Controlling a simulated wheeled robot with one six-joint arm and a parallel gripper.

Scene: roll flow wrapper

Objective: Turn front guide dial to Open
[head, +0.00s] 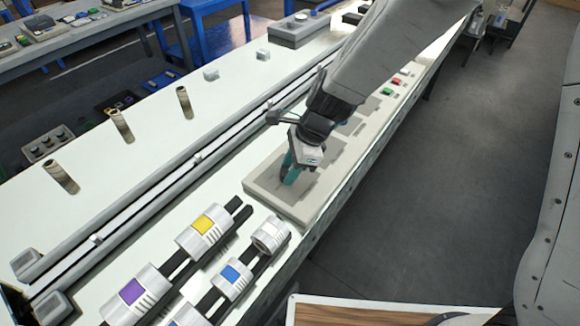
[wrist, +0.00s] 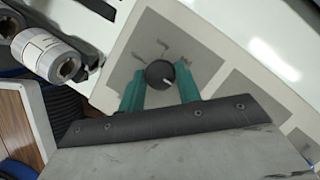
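The dial is a round black knob (wrist: 159,74) with a short white mark, on a grey panel plate with several small labels around it; their words are too small to read surely. The white mark lies on the knob's lower right side. In the wrist view, the two teal fingers of my gripper (wrist: 160,80) stand apart on either side of the knob. A slight gap seems to show at the fingertips, and I cannot tell any contact. In the head view, my gripper (head: 291,170) points down over the panel (head: 262,184) and hides the knob.
Silver rollers with yellow (head: 204,224), purple (head: 131,291) and blue (head: 231,273) bands lie left of the panel. A long rail (head: 175,177) runs behind it. Red (head: 397,81) and green (head: 387,91) buttons sit further along. The floor to the right is clear.

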